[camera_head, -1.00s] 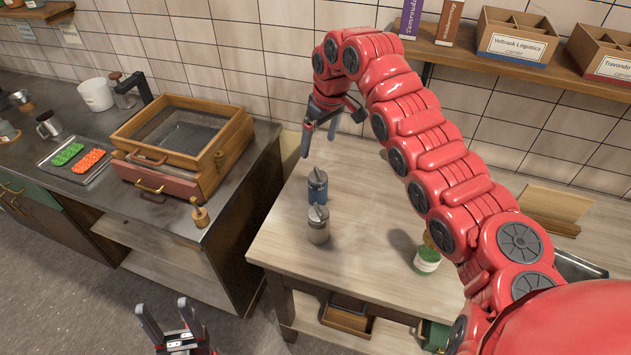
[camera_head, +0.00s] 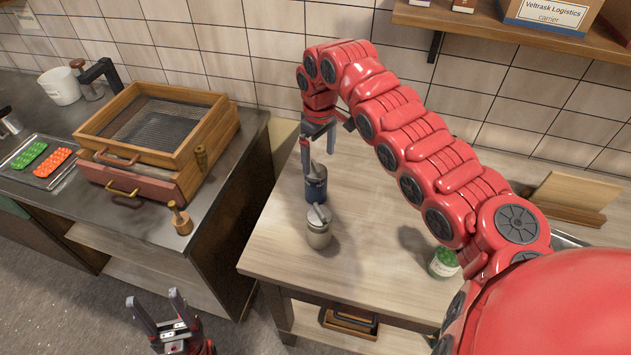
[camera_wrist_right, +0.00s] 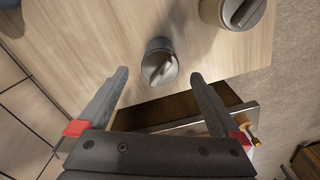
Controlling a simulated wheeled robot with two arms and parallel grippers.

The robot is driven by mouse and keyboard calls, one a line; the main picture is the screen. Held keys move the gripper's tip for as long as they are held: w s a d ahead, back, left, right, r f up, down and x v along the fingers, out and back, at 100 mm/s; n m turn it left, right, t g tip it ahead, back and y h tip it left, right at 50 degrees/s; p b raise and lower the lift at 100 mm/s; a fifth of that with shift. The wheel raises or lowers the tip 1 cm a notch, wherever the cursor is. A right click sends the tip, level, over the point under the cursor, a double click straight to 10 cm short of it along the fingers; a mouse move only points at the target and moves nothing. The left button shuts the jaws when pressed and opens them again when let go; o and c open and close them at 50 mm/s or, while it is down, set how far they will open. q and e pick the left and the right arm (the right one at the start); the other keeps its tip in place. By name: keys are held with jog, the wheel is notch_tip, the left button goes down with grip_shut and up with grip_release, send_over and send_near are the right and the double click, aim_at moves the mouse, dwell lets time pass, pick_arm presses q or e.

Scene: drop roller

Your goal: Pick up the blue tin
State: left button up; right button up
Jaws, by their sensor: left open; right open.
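The blue tin (camera_head: 316,188) stands upright near the left side of the wooden table, with a grey lid and slanted top piece. My right gripper (camera_head: 318,155) is open, pointing down, its fingertips by the top of the tin. In the right wrist view the blue tin (camera_wrist_right: 160,65) shows from above, just beyond the gap between the open fingers (camera_wrist_right: 160,88); they do not grip it. A similar grey-beige tin (camera_head: 319,230) stands in front of it and also shows in the wrist view (camera_wrist_right: 232,12). My left gripper (camera_head: 153,298) is open and empty, low in front of the counter.
The wooden table (camera_head: 370,235) is mostly clear on its right. A green-labelled jar (camera_head: 443,263) stands there, partly behind my right arm. Left, a dark counter holds a wooden sieve box (camera_head: 150,130), a wooden-handled tool (camera_head: 181,220) and a tray (camera_head: 68,172). A shelf overhangs at upper right.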

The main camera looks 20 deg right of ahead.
aim_at(318, 166)
notch_tip(318, 166, down, 6)
jog(key=shift+w+a+f+p, duration=0.1)
jog(key=shift+f+p, duration=0.15)
jog(key=shift+p, duration=0.9)
jog(key=shift+f, duration=0.2)
jog(key=f+p, duration=0.1)
jog(key=f, duration=0.1)
jog(key=f+p, duration=0.1)
jog(key=f, duration=0.1)
jog(key=shift+w+a+f+p, duration=0.1)
jog(key=shift+w+a+p, duration=0.15)
jog(key=shift+p, duration=0.05)
jog(key=shift+d+f, duration=0.1)
jog(key=shift+f, duration=0.25)
jog(key=shift+c, duration=0.6)
jog(key=c, duration=1.4)
jog(key=shift+o, duration=0.2)
jog(key=shift+r, duration=0.1)
